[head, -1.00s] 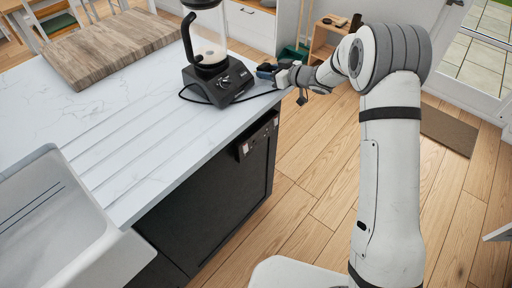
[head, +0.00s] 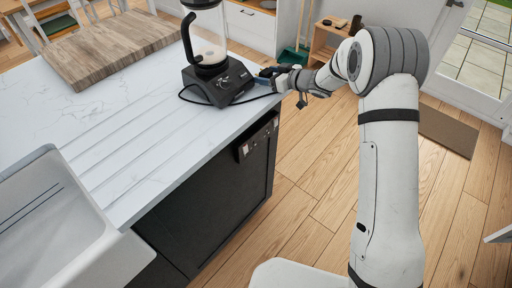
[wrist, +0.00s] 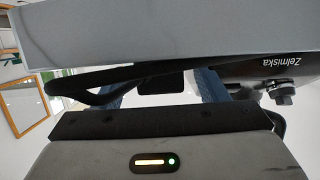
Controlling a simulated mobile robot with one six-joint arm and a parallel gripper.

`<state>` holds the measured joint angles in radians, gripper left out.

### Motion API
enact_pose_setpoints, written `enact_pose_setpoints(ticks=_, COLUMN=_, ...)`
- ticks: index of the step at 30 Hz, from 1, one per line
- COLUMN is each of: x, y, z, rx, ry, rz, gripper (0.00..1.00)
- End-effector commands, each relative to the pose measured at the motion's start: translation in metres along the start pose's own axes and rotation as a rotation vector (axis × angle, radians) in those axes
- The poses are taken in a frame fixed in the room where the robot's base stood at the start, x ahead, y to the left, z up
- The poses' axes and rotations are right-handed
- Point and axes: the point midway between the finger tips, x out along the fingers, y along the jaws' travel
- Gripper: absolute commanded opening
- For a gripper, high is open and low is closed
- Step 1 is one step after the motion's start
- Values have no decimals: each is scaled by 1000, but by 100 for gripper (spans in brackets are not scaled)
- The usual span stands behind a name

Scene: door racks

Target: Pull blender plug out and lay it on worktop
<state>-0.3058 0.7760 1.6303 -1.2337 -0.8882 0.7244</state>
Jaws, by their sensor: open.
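The blender (head: 215,70) stands upright on the white worktop (head: 130,140), near its far right edge. Its black cable (head: 188,97) loops around the front of the base and runs right to the worktop edge. My gripper (head: 266,77) is just right of the blender base, at that edge. In the wrist view the blue fingers of my gripper (wrist: 160,88) stand apart. A small black block (wrist: 168,82) shows between them; it may be the plug, but I cannot tell whether it touches them. The cable (wrist: 95,85) curves at left. No socket is clearly visible.
A wooden board (head: 110,45) lies at the back left of the worktop and a white sink (head: 60,215) at the front left. A black appliance front (head: 215,200) is below the edge. The grooved middle of the worktop is clear.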

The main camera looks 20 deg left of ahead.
Motion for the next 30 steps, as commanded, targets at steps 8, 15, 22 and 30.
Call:
enact_pose_setpoints(ticks=8, x=-15, y=1, z=0, rx=1, ry=-1, rz=2, gripper=67)
enact_pose_setpoints(ticks=15, x=-57, y=1, z=1, rx=0, ry=0, rz=2, gripper=67)
enact_pose_setpoints(ticks=22, x=-77, y=1, z=0, rx=0, ry=0, rz=1, gripper=67)
enact_pose_setpoints(ticks=30, x=-78, y=0, z=0, rx=0, ry=0, rz=0, gripper=67)
